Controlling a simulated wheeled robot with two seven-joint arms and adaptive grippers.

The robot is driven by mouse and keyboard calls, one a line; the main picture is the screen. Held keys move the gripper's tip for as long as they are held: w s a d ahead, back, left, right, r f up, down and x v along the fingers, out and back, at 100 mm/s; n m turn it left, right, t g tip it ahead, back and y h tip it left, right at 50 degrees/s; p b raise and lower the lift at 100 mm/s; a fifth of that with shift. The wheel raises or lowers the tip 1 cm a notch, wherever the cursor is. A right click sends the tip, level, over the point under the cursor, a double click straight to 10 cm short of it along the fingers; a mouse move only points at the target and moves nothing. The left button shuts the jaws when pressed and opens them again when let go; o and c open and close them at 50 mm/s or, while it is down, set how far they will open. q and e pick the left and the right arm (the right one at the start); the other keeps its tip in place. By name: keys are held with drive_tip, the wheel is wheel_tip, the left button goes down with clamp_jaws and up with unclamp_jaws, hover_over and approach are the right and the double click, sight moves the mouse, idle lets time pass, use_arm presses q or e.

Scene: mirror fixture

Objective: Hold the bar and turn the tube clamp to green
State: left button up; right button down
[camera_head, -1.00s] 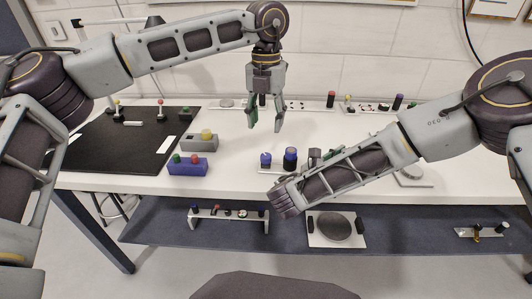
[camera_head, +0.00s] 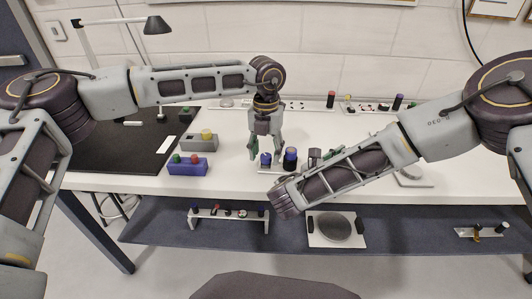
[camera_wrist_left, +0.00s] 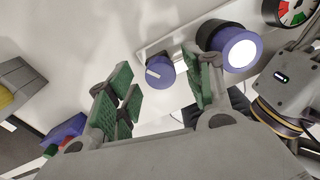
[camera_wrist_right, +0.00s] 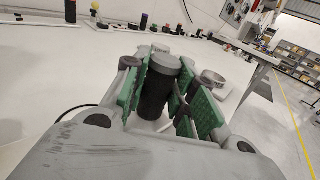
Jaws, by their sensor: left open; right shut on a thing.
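A blue-purple knob (camera_wrist_left: 160,70) with a white pointer mark sits on a light plate, just beyond and between the left fingertips. The knob also shows in the head view (camera_head: 265,160). My left gripper (camera_head: 266,153) is open, pointing down over it; I cannot tell whether it touches. Beside it stands a thicker blue-purple and black cylinder (camera_wrist_left: 238,52) with a white top. A dial (camera_wrist_left: 293,12) with red and green sectors shows at the upper right corner. My right gripper (camera_wrist_right: 164,90) is shut on an upright black bar (camera_wrist_right: 154,95) with a grey cap. My right arm partly hides that gripper in the head view.
A grey block with a yellow button (camera_head: 200,142) and a purple block with red and green buttons (camera_head: 187,167) stand left of the knob. A black mat (camera_head: 110,150) lies further left. Several small fixtures line the table's back. A shelf (camera_head: 180,237) runs below.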

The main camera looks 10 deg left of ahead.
use_arm(q)
drive_tip(key=shift+f, duration=0.25)
drive_tip(key=c, duration=1.1)
drive_tip(key=shift+o, duration=0.2)
drive_tip(key=shift+m, duration=0.4)
drive_tip(key=m, duration=0.3)
drive_tip(key=shift+m, duration=2.2)
